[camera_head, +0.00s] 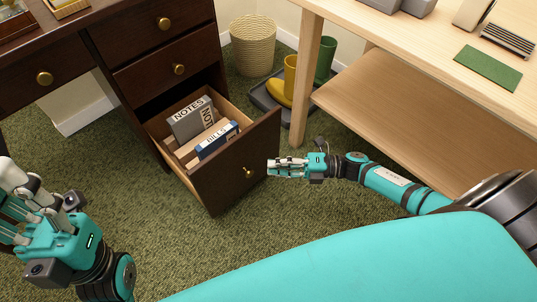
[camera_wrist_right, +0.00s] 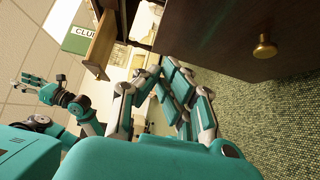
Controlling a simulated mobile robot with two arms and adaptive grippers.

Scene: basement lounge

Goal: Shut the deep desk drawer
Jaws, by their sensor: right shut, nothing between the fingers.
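The deep desk drawer (camera_head: 232,178) is the bottom one of the dark brown desk (camera_head: 185,55). My left gripper (camera_head: 28,195) is open and empty at the lower left, away from the drawer.
Grey and blue binders (camera_head: 190,120) stand inside the drawer. The drawers above it look shut. A light wood table (camera_head: 420,85) stands at right, with a boot tray (camera_head: 265,98), boots and a basket (camera_head: 254,45) behind. Green carpet (camera_head: 130,150) is clear around the drawer.

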